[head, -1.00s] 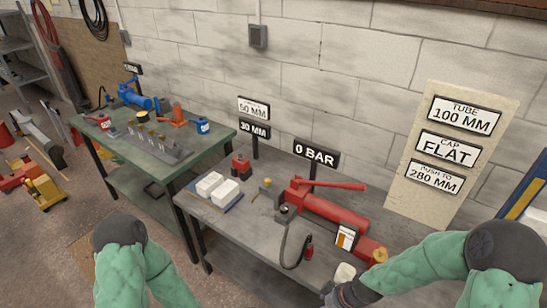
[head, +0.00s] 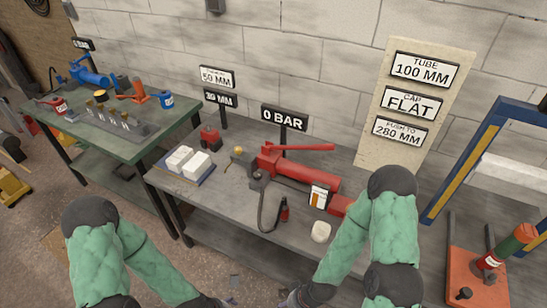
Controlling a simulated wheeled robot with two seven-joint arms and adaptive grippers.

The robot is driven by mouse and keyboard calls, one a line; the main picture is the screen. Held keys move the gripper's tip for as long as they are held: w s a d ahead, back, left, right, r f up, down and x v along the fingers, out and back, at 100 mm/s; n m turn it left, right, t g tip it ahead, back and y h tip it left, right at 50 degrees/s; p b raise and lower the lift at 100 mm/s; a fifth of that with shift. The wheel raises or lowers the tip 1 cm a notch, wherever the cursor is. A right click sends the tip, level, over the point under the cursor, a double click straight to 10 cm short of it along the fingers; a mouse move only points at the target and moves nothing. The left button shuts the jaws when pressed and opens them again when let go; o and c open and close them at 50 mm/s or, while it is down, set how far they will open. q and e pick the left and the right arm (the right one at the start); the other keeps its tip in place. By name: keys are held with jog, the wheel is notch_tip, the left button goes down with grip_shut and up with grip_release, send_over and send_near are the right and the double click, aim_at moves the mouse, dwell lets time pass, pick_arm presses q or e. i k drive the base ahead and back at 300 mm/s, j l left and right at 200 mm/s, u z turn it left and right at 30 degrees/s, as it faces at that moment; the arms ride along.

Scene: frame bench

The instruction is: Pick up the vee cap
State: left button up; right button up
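I cannot tell for certain which piece is the vee cap. A small brass-coloured piece (head: 237,151) stands on the grey bench (head: 250,200) behind the red pump's left end. Several brass-topped pieces (head: 100,96) stand by a dark rack on the green bench. My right gripper (head: 290,299) is at the bottom edge, in front of the grey bench and mostly cut off. My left gripper (head: 228,301) is also at the bottom edge, small and dark. Neither shows whether it is open or shut.
A red hand pump (head: 310,182) with a hose and a white rounded object (head: 321,231) lie on the grey bench. White blocks (head: 188,162) sit at its left. A blue and yellow frame (head: 470,160) and an orange base (head: 478,280) stand at the right.

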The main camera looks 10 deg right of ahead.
aim_at(525, 232)
jog(key=z, duration=2.35)
